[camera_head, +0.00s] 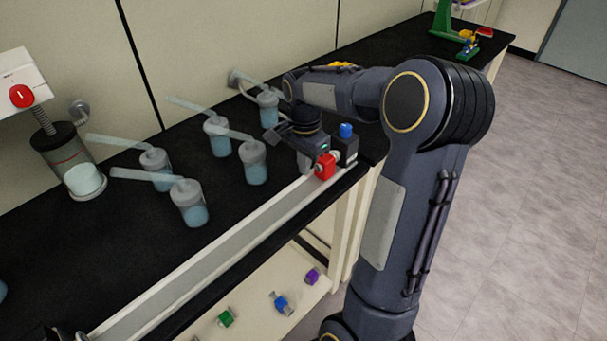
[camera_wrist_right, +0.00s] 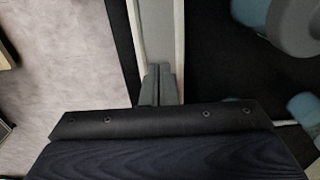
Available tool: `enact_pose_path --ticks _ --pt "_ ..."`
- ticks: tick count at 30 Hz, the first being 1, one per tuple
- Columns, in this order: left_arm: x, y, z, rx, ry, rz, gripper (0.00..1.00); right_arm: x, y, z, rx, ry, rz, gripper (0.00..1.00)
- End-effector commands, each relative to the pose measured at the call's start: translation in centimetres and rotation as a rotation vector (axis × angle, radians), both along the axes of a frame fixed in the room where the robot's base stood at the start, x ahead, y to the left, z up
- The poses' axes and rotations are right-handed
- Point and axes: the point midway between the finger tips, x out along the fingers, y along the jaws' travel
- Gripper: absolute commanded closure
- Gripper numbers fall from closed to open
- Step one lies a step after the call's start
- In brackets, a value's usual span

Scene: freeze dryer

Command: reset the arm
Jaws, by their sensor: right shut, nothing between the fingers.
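My right arm (camera_head: 405,200) rises on the right of the head view and bends over to the bench. Its gripper (camera_head: 304,165) points down at the far end of the pale rail (camera_head: 215,255), beside a small red block (camera_head: 324,167). In the wrist view the two grey fingers (camera_wrist_right: 158,84) are together, over the rail (camera_wrist_right: 157,30), with nothing between them. Whether the fingertips touch the rail cannot be told. My left gripper is not clearly visible.
Several flasks with bluish contents, one of them here (camera_head: 190,203), stand on the black bench (camera_head: 110,235) left of the gripper. A blue-topped dark fitting (camera_head: 346,140) is close to its right. Small coloured valves, including a green one (camera_head: 226,318), sit on the lower shelf. Floor (camera_head: 530,190) is clear at right.

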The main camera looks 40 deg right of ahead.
Motion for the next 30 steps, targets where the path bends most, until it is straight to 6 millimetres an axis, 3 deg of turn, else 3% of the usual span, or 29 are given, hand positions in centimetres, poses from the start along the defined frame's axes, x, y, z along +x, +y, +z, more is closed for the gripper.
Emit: enact_pose_path --ticks 3,9,21,26,30 --pt "0.0 0.0 0.1 0.0 0.0 0.0 0.64 0.1 0.0 2.2 -0.001 -0.005 0.001 1.0" --pt "0.0 0.0 0.2 0.0 0.0 0.0 0.64 0.1 0.0 4.6 -0.001 -0.003 0.001 1.0" --pt "0.0 0.0 0.2 0.0 0.0 0.0 0.64 -0.4 0.4 5.4 0.006 -0.012 0.026 1.0" --pt "0.0 0.0 0.2 0.0 0.0 0.0 0.64 -3.4 3.9 6.9 0.047 -0.115 0.249 1.0" --pt "0.0 0.0 0.2 0.0 0.0 0.0 0.64 -8.3 9.3 7.5 0.071 -0.284 0.592 1.0"
